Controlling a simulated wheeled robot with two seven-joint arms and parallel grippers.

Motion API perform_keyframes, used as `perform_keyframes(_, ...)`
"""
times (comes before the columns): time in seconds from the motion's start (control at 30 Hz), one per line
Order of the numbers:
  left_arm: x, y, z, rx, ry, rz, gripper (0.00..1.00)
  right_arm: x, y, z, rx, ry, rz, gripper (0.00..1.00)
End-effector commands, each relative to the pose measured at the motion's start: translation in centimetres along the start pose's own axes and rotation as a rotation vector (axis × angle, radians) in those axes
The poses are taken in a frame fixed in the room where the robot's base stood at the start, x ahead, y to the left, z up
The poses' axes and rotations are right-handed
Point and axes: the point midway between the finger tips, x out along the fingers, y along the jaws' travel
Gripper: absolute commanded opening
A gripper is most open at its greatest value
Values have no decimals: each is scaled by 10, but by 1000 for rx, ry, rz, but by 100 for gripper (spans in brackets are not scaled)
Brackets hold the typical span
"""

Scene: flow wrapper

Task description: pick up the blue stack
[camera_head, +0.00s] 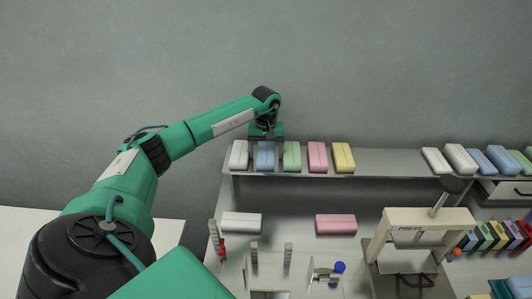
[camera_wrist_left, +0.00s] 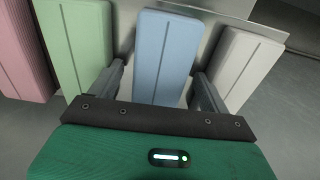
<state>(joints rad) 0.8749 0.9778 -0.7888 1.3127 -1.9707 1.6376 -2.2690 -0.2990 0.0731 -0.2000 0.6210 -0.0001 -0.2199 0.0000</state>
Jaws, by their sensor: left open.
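The blue stack (camera_head: 265,158) stands on the raised shelf, between the white stack (camera_head: 239,155) and the green stack (camera_head: 292,156). In the left wrist view the blue stack (camera_wrist_left: 165,55) lies between the two fingers of my left gripper (camera_wrist_left: 163,88). The fingers are open, one on each side of it, with the green stack (camera_wrist_left: 78,45) and the white stack (camera_wrist_left: 246,68) just outside them. In the head view my left gripper (camera_head: 265,140) is over the blue stack and hides its upper part. I cannot tell whether the fingers touch it. My right gripper is not in view.
Pink (camera_head: 317,157) and yellow (camera_head: 342,158) stacks stand farther right on the same shelf (camera_head: 390,162). White (camera_head: 240,223) and pink (camera_head: 336,224) stacks lie on the lower surface. A press (camera_head: 425,225) with a lever stands at the right.

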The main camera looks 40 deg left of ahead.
Motion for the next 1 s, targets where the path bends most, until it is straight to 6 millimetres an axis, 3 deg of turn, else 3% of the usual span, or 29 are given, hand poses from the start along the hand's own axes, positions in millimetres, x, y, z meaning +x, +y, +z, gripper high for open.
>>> perform_keyframes(0.2, 1, 0, 0, 0, 0, 0, 80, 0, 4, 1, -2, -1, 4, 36)
perform_keyframes(0.47, 1, 0, 0, 0, 0, 0, 33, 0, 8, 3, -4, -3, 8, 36)
perform_keyframes(0.77, 0, 0, 0, 0, 0, 1, 32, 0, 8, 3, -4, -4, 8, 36)
perform_keyframes(1.0, -18, 1, -1, -1, 2, 2, 32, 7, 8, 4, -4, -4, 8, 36)
